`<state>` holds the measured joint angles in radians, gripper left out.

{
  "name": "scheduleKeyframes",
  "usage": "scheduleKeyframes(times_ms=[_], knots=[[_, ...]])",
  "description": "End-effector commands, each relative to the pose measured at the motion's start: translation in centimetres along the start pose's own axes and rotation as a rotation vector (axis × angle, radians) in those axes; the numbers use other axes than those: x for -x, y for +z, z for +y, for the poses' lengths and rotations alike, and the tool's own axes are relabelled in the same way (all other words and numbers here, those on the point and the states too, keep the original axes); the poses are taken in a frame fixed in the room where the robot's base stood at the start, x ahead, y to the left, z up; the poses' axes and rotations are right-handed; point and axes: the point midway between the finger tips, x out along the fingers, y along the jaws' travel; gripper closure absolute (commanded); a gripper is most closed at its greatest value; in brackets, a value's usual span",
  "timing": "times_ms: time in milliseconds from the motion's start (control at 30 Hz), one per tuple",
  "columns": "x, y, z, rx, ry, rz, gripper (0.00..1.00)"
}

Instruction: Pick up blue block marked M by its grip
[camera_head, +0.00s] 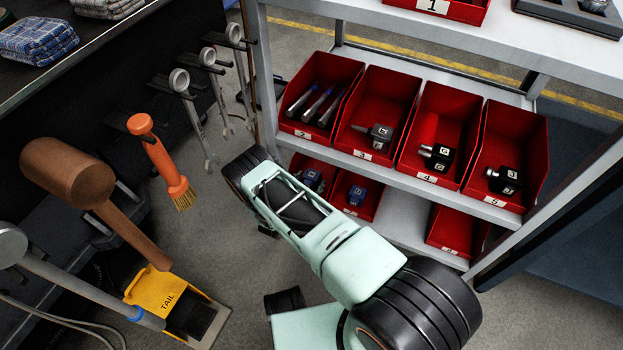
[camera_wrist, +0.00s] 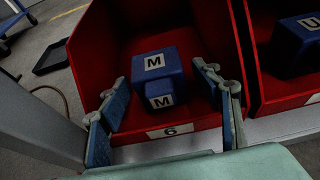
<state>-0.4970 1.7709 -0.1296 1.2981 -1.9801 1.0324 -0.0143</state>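The blue block marked M (camera_wrist: 152,68) sits in the red bin labelled 6 (camera_wrist: 205,122) in the wrist view. It has a white M label on its upper face and another on a smaller part jutting out at the front, perhaps its grip (camera_wrist: 160,95). My gripper (camera_wrist: 162,82) is open, with one blue-padded finger on each side of the picture and the block showing between and beyond them. No finger visibly touches it. In the head view a blue block (camera_head: 312,179) shows in the lower-shelf bin, partly hidden by my arm.
A neighbouring bin (camera_wrist: 285,95) on the right holds a blue block marked U (camera_wrist: 300,40). The upper shelf bins (camera_head: 385,105) sit above with tools and dark blocks. A shelf upright (camera_wrist: 40,120) stands close at left. Tools (camera_head: 160,160) hang further left.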

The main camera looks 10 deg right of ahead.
Motion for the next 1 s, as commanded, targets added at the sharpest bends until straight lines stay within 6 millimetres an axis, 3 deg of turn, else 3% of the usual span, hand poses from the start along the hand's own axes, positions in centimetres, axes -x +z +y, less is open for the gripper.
scheduleKeyframes(times_ms=[67,400,1000], knots=[[0.0,0.0,0.0,0.000,0.000,0.000,0.52],[0.0,0.0,0.0,0.000,0.000,0.000,0.90],[0.4,1.3,0.7,-0.003,-0.004,-0.003,0.90]])
